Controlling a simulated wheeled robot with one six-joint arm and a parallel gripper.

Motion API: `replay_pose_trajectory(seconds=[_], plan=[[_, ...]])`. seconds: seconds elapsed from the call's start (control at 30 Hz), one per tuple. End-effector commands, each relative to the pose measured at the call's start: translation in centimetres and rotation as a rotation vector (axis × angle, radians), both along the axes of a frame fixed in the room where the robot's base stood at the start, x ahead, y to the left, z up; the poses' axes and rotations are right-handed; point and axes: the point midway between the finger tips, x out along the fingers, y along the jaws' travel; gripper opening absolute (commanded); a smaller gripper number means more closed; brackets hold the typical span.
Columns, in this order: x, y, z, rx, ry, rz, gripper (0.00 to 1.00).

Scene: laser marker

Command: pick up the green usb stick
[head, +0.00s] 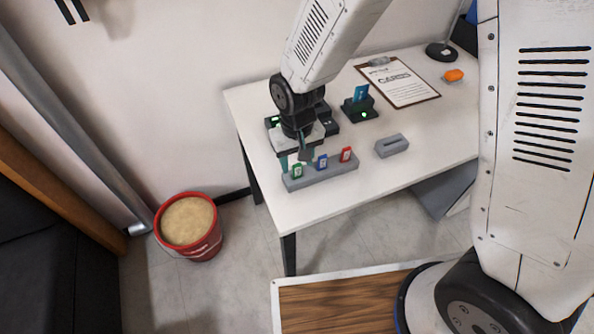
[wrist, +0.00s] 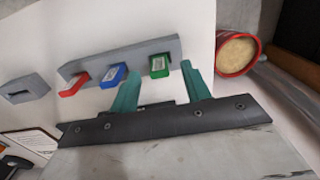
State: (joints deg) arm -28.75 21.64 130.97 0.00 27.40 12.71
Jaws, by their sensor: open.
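The green usb stick (head: 298,171) stands upright at the left end of a grey holder (head: 330,176) on the white table. It also shows in the wrist view (wrist: 159,66), at the right end of the holder. The blue usb stick (head: 321,162) and the red usb stick (head: 346,154) stand in the same holder. My gripper (head: 294,160) is just above and behind the holder's left end. In the wrist view its teal fingers (wrist: 158,84) are apart and empty, with the green stick seen beyond and between them. I cannot tell the exact gap to the stick.
A separate grey block (head: 392,146) with a slot sits right of the holder. A black reader (head: 360,108) with a blue card stands behind. A clipboard (head: 426,97) and an orange object (head: 453,75) lie farther right. A red bucket (head: 190,250) stands on the floor at left.

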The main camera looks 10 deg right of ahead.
Motion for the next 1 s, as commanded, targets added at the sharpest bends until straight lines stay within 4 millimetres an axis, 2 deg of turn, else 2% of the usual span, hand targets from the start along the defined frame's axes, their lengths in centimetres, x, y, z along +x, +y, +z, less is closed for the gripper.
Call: replay_pose_trajectory(seconds=[0.1,0.2,0.47,0.63,1.0], plan=[[0.1,-0.1,-1.9,-0.002,0.004,0.000,0.47],[0.1,0.0,-2.7,-0.001,0.002,0.000,0.47],[0.2,0.0,-2.9,0.000,0.000,0.000,0.47],[0.2,0.0,-2.9,0.000,0.000,0.000,0.00],[0.2,0.0,-2.7,0.000,0.000,0.000,0.00]])
